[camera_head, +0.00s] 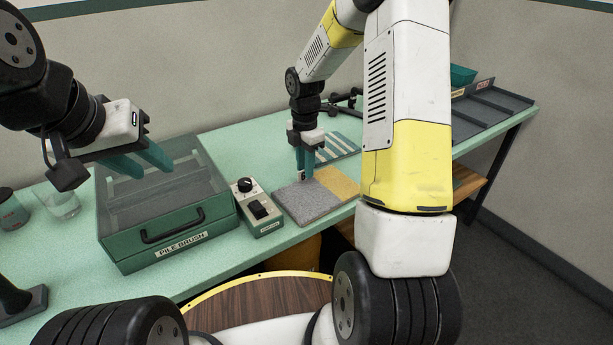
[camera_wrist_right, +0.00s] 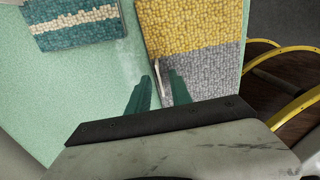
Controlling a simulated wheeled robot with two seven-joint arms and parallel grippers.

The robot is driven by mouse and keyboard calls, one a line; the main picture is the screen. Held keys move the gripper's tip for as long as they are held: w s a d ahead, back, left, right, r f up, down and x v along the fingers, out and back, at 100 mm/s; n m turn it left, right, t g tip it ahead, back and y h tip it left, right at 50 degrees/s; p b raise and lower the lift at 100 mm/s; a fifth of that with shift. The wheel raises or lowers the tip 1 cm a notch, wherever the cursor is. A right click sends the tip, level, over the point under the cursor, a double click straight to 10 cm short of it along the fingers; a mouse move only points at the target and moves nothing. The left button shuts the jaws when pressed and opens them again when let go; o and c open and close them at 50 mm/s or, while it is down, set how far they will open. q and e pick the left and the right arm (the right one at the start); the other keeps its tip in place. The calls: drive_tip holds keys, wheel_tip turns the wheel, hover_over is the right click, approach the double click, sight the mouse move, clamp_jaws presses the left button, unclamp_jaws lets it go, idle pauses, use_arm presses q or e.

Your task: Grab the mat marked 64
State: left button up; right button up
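A mat (camera_head: 322,195), half grey and half yellow, lies flat on the green table. It also shows in the right wrist view (camera_wrist_right: 196,35). A second mat (camera_head: 337,148), teal with cream stripes, lies behind it and shows at the upper left of the right wrist view (camera_wrist_right: 75,30). No number is readable on either. My right gripper (camera_head: 304,176) points down at the grey-yellow mat's left edge. Its fingers are apart, one on each side of that edge, with a small pale piece between them. My left gripper (camera_head: 158,173) is open and empty above the green case.
A green case labelled PILE BRUSH (camera_head: 165,230) and a switch box (camera_head: 257,207) stand left of the grey-yellow mat. A glass (camera_head: 62,204) and a dark green cup (camera_head: 10,210) are at far left. A dark rack (camera_head: 490,108) is at far right.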

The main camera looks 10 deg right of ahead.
clamp_jaws()
idle(1.2)
